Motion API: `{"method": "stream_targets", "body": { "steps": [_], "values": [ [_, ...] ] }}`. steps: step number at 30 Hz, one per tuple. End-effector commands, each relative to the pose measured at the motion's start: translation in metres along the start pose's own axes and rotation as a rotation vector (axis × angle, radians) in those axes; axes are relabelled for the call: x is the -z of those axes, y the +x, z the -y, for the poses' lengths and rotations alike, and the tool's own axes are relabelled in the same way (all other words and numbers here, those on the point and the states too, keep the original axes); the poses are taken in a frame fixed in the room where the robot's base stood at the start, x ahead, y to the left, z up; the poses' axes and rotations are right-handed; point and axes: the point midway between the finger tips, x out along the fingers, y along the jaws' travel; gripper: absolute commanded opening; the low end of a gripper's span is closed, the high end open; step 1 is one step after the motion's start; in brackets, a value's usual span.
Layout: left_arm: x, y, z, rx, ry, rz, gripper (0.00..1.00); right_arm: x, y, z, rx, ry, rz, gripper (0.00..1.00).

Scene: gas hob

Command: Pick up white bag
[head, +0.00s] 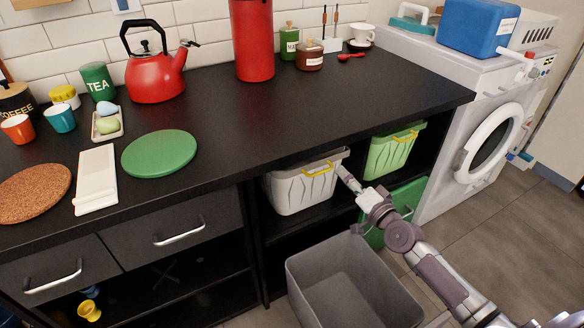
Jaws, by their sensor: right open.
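I see nothing that is clearly a white bag. A white container with a yellow handle (302,188) stands on the upper open shelf under the black counter. My right gripper (347,181) is at the right side of this container, close to its rim. It is open, and I cannot tell whether it touches the container. My left gripper is out of view.
A green container with a yellow handle (393,152) stands right of the white one. A grey open bin (318,268) stands on the floor in front. A green panel (405,206) is beside my arm. The counter (215,118) overhangs the shelf.

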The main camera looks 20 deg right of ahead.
Motion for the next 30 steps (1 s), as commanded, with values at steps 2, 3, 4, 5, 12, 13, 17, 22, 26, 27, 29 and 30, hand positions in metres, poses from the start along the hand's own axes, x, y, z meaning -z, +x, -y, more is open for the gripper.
{"method": "stream_targets", "body": {
  "steps": [2,3,4,5,12,13,17,22,26,27,29,30],
  "values": [
    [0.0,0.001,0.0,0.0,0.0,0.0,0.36,0.0,0.009,0.0,0.001,0.001,-0.002,0.47],
    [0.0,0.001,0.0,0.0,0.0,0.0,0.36,0.0,0.012,0.0,0.001,0.001,-0.001,0.47],
    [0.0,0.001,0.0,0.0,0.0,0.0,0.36,-0.001,0.014,0.0,0.0,0.001,0.0,0.47],
    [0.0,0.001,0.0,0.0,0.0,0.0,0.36,-0.001,0.015,0.0,0.0,0.001,0.001,0.47],
    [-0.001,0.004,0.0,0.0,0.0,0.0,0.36,-0.004,0.045,0.001,0.002,0.002,-0.001,0.47],
    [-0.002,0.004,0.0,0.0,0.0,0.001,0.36,-0.004,0.05,0.0,0.002,0.001,-0.001,0.47],
    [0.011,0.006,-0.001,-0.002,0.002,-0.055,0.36,-0.004,0.064,0.0,0.001,0.001,0.001,0.47],
    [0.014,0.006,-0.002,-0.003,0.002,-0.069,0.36,-0.004,0.067,0.0,0.0,-0.001,0.002,0.47],
    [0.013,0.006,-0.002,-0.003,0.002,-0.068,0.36,-0.004,0.067,0.0,0.0,0.0,0.002,0.46],
    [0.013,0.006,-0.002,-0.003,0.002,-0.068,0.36,-0.004,0.067,0.0,0.0,0.0,0.002,0.39],
    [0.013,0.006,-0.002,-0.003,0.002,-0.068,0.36,-0.004,0.067,0.0,0.0,0.0,0.002,0.29],
    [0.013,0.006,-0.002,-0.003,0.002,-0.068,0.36,-0.004,0.067,0.0,0.0,0.0,0.002,0.22]
  ]
}}
